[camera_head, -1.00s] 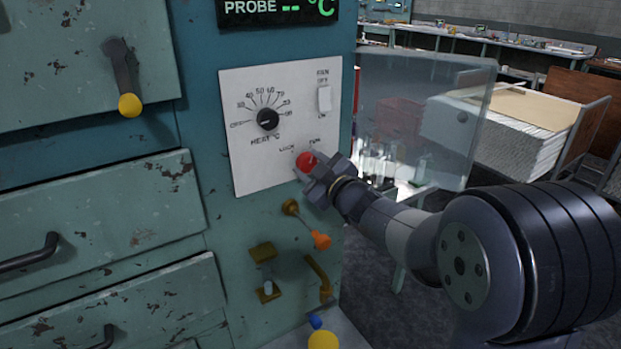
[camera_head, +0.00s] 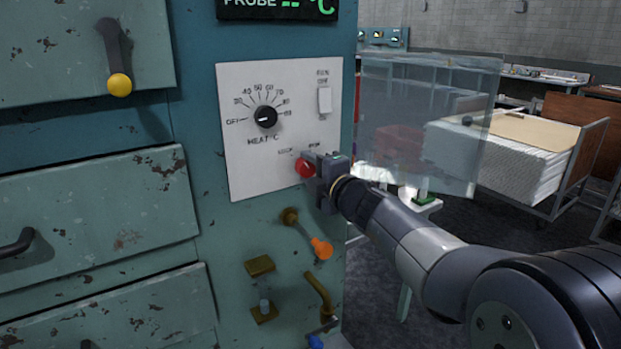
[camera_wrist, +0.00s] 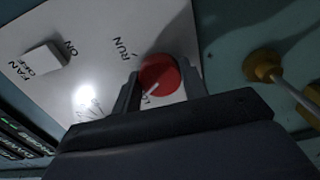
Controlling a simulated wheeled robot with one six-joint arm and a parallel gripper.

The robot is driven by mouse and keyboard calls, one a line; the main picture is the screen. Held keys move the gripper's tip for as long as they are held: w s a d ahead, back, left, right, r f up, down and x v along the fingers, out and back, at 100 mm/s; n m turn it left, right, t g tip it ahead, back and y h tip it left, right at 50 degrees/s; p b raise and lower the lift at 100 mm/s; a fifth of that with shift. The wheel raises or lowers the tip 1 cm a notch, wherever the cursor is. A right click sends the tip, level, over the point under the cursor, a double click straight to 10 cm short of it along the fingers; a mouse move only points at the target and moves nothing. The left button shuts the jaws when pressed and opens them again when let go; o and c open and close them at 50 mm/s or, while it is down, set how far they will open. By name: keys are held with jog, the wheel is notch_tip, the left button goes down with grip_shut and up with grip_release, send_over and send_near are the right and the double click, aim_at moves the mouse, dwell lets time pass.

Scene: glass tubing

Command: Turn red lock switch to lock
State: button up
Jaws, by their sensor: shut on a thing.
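The red lock switch (camera_head: 304,168) is a round red knob low on the white control panel (camera_head: 243,172), below labels LOCK and RUN. My gripper (camera_head: 317,169) comes from the right and is shut on the knob. In the wrist view the red knob (camera_wrist: 160,73) sits between the two fingers of my gripper (camera_wrist: 160,84). A white pointer line on the knob runs toward the lower left there, near a partly hidden label starting "LO". The RUN label lies up and left of the knob in that view.
A black heat dial (camera_head: 265,117) and a white fan switch (camera_head: 324,100) are above on the panel. A yellow fitting with an orange-tipped lever (camera_head: 321,249) is just below my gripper. A clear pane (camera_head: 430,125) stands behind my arm.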

jog(key=shift+f+n+b, duration=0.1)
jog(key=shift+n+b, duration=0.4)
jog(key=shift+n, duration=0.6)
jog(key=o, duration=1)
jog(key=v, duration=1)
jog(key=shift+s+d, duration=0.25)
jog(key=shift+s, duration=0.1)
jog(key=x, duration=1.1)
